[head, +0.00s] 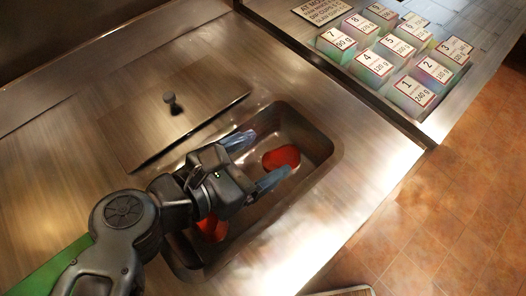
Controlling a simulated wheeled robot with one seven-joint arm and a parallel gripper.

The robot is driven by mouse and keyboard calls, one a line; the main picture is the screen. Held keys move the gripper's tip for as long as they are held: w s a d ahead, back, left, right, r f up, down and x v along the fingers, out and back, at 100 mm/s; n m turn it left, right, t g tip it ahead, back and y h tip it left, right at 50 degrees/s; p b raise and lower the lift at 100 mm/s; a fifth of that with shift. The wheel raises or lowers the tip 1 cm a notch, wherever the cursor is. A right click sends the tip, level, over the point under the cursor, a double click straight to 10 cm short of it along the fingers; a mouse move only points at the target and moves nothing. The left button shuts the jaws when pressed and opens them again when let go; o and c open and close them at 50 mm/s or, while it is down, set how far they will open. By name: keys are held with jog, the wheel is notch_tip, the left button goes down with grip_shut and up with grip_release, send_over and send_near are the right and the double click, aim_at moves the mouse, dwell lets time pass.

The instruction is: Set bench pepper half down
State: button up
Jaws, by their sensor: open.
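A red pepper half (282,158) lies in the sunken metal basin (322,150), just beyond my fingertips. A second red piece (212,228) is in the basin's near left part, partly hidden by my gripper. My gripper (256,160) is over the basin with its two bluish fingers spread apart, and nothing shows held between them. The pepper half appears in front of the gap between the fingers. I cannot tell the height of the fingers above it.
A metal lid with a knob (172,104) lies beside the basin on the steel counter (60,150). Several numbered, weight-labelled blocks (410,96) and a sign (325,12) stand on the right-hand counter. Tiled floor (450,210) lies at the right.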

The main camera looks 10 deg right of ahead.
jog(key=b+v, duration=0.2)
jog(key=v, duration=0.8)
jog(key=shift+s+a, duration=0.25)
jog(key=shift+a, duration=0.05)
